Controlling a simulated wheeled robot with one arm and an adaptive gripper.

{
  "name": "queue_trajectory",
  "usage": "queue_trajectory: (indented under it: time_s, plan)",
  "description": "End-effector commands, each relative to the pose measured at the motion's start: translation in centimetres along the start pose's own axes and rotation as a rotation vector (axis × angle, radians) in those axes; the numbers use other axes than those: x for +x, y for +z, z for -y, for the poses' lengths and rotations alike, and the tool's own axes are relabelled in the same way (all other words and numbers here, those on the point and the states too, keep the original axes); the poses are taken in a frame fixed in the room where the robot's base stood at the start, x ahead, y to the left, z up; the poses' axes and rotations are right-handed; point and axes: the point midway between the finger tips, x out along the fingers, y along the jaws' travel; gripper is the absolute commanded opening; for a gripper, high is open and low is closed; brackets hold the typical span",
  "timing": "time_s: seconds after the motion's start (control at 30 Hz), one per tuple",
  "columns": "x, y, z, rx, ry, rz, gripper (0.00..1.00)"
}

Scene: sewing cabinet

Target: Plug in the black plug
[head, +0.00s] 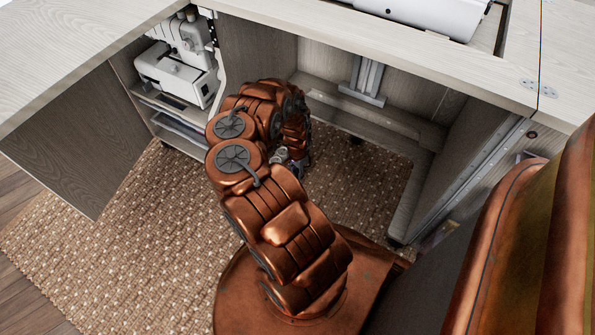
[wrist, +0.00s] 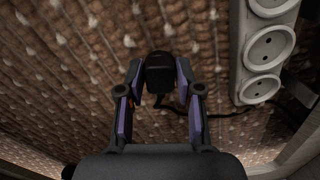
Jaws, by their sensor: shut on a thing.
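The black plug (wrist: 159,66) is between the fingertips of my gripper (wrist: 160,78) in the wrist view, and the gripper is shut on it. A dark cord runs from the plug down and to the right. A white power strip (wrist: 241,55) with several round sockets is at the right of the wrist view. The plug is to the left of the strip and apart from it. The plug's prongs are not visible.
A woven brown rug (head: 100,225) covers the floor under the sewing cabinet (head: 405,55). A white serger machine (head: 178,72) stands on a shelf at the left. An open door panel (head: 75,140) is at the far left. Cabinet walls enclose the space at the back and right.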

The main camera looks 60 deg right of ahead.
Motion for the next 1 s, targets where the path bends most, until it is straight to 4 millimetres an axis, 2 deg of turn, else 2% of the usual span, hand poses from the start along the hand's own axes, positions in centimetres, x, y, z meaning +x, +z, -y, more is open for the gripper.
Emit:
queue_trajectory:
  time_s: [0.47,1.0]
  plan:
    - [-0.5,0.0,0.0,0.0,0.0,0.0,0.0]
    - [-2.6,0.0,0.0,0.0,0.0,0.0,0.0]
